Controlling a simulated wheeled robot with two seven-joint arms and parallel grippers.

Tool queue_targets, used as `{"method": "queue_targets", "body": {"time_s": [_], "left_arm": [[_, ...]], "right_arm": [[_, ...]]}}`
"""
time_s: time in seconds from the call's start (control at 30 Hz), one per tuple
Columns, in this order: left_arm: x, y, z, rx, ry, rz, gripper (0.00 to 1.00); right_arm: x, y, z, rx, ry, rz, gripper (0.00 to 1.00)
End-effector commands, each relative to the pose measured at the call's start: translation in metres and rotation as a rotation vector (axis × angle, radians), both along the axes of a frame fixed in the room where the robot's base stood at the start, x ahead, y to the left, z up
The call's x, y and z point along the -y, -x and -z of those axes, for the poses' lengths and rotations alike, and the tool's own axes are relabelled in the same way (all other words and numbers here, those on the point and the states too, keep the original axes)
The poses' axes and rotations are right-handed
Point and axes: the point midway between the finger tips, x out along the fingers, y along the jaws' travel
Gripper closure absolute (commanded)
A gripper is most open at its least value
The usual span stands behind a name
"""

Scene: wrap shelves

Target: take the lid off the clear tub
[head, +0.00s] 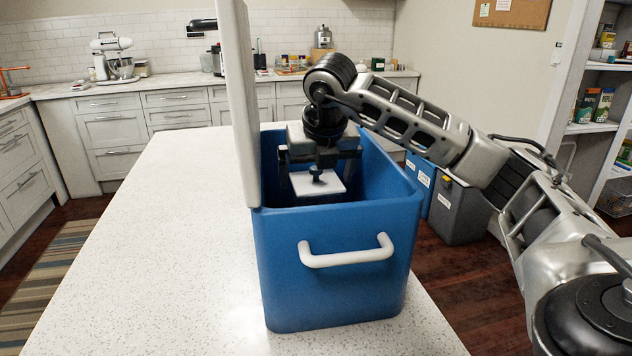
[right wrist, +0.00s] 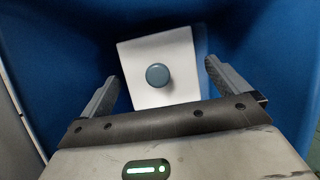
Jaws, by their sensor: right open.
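A white square lid (head: 332,187) with a blue-grey round knob shows down inside a blue cooler box (head: 335,285). In the right wrist view the lid (right wrist: 138,58) lies slightly turned, and its knob (right wrist: 157,75) is near the middle. The tub's clear walls are mostly hidden under the lid. My right gripper (head: 319,160) reaches down into the box from above. It is open, with one finger on each side of the lid and knob. The knob lies between the fingers in the right wrist view, apart from both. My left gripper is not in view.
The cooler's white lid (head: 238,100) stands upright along the box's left side. A white handle (head: 346,251) is on its front. The box walls closely surround my gripper. The pale speckled counter (head: 150,240) is clear to the left. Grey bin (head: 455,208) stands behind right.

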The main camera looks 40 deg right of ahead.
Motion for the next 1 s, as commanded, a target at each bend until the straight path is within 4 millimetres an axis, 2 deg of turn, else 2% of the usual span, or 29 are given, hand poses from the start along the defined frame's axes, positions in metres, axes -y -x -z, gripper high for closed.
{"method": "queue_targets", "body": {"time_s": [0.1,0.23,0.27,0.67,0.87,1.0], "left_arm": [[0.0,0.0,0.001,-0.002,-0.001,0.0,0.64],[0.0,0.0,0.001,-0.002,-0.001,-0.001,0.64],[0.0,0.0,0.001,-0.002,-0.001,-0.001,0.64],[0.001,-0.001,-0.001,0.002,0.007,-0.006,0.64],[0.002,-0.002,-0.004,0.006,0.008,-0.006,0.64],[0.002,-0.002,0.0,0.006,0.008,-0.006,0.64]], "right_arm": [[0.0,0.0,0.0,0.0,0.0,0.0,0.03],[0.0,0.0,-0.001,0.0,0.0,0.0,0.39],[0.0,0.0,-0.001,0.0,0.0,0.0,0.41],[0.0,0.0,-0.006,0.002,0.0,0.001,0.41],[-0.001,-0.001,-0.031,0.005,-0.001,0.0,0.41],[-0.013,0.014,-0.056,0.007,0.001,-0.004,0.41]]}}
